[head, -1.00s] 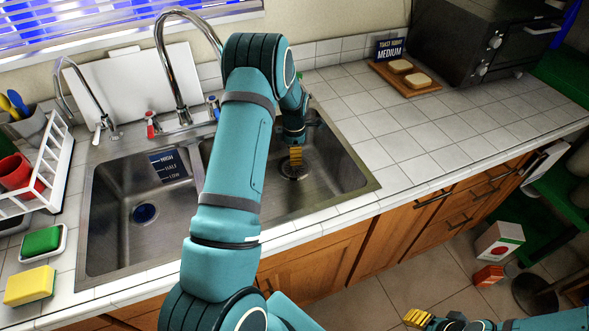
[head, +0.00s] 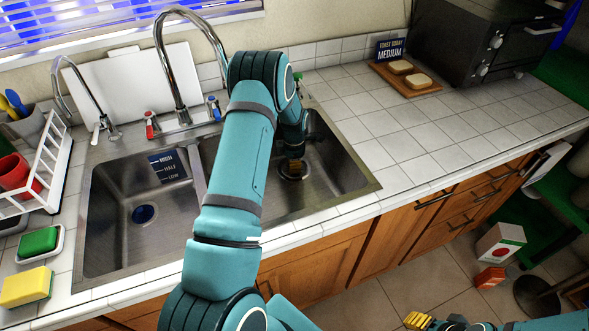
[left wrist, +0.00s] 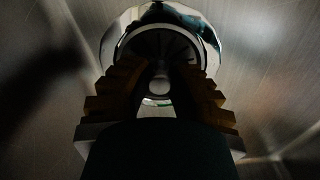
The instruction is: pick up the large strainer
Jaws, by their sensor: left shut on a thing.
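The large strainer (head: 283,176) is a dark round disc with a pale rim, low in the right sink basin. It is partly hidden by my left gripper (head: 292,164), which reaches down into that basin. In the left wrist view the strainer (left wrist: 159,44) lies straight ahead, and its small pale knob (left wrist: 158,85) shows between the fingers of my left gripper (left wrist: 159,74). The fingers are shut on the strainer. My right gripper (head: 416,320) is at the bottom edge, over the floor and away from the sink; its finger gap is not clear.
The left basin (head: 120,225) holds a smaller drain (head: 145,213). A tall faucet (head: 161,60) stands behind the sink. A white rack (head: 55,160) and sponges are at left. The counter right of the sink is clear up to the toast board (head: 432,88).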

